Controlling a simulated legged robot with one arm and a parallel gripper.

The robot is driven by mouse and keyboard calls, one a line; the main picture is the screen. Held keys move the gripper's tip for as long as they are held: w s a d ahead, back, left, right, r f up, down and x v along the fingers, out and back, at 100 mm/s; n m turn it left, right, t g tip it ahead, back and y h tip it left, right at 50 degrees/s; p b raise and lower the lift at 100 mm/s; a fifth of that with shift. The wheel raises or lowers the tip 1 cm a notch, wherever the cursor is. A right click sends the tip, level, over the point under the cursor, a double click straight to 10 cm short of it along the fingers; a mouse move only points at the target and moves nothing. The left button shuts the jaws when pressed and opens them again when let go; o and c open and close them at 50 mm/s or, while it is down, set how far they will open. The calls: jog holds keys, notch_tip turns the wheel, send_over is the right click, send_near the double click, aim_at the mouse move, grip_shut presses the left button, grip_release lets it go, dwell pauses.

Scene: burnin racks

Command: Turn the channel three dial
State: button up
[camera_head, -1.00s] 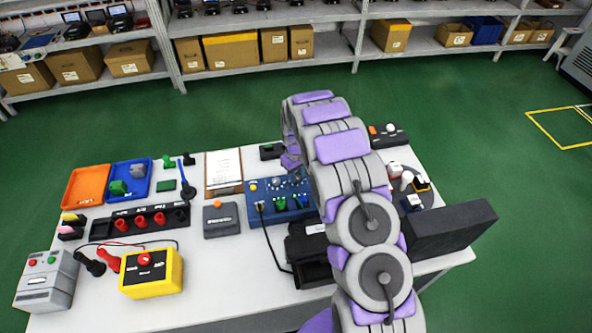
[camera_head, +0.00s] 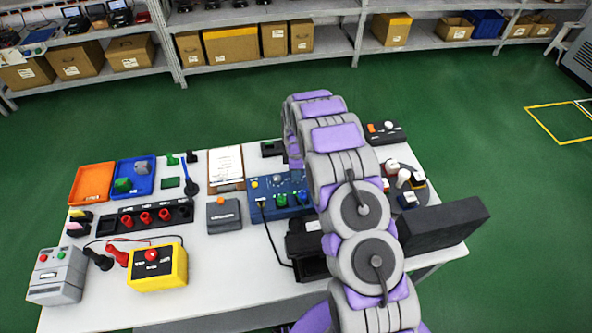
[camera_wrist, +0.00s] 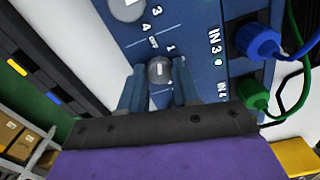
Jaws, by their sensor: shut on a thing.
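A blue panel box (camera_head: 268,203) stands on the white table, partly hidden behind my arm in the head view. In the wrist view its face (camera_wrist: 205,60) carries a small grey dial (camera_wrist: 160,69), with printed marks such as 1, 3, 4 and OFF near it. My gripper (camera_wrist: 159,84) has one dark finger on each side of this dial and is shut on it. A second, larger light dial (camera_wrist: 127,6) is cut off at the top edge. I cannot read which channel the gripped dial belongs to. The head view hides my fingertips behind the arm.
A blue plug (camera_wrist: 257,42) and a green plug (camera_wrist: 254,95) with cables sit right of the gripped dial. On the table stand a yellow box (camera_head: 158,268), a grey box (camera_head: 57,275), an orange tray (camera_head: 90,184) and a clipboard (camera_head: 226,166).

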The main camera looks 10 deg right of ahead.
jog(key=shift+w+r+n, duration=0.15)
jog(key=shift+n, duration=0.95)
jog(key=o, duration=1.1)
jog(key=shift+c, duration=0.2)
notch_tip(320, 180, up, 17)
jog(key=p, duration=0.1)
jog(key=shift+r, duration=0.15)
